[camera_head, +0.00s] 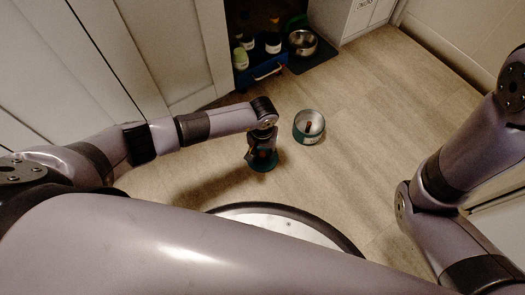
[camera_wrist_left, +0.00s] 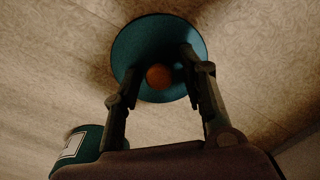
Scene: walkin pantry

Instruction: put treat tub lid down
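The treat tub lid (camera_head: 263,161) is a round teal disc low over or on the floor, directly below my left gripper (camera_head: 262,150); I cannot tell whether it touches the floor. In the left wrist view the lid (camera_wrist_left: 158,35) shows face-on with a round orange knob (camera_wrist_left: 158,76) at its middle. The fingers of my left gripper (camera_wrist_left: 163,62) stand apart on either side of the knob, with visible gaps. My right gripper is out of view.
A blue crate (camera_head: 265,73) with several bottles stands at the back by the cabinet. A metal pot (camera_head: 302,42) sits on a dark mat (camera_head: 318,57) beside it. The wooden floor (camera_head: 365,105) right of the tub is clear. White cabinet doors (camera_head: 160,50) stand at left.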

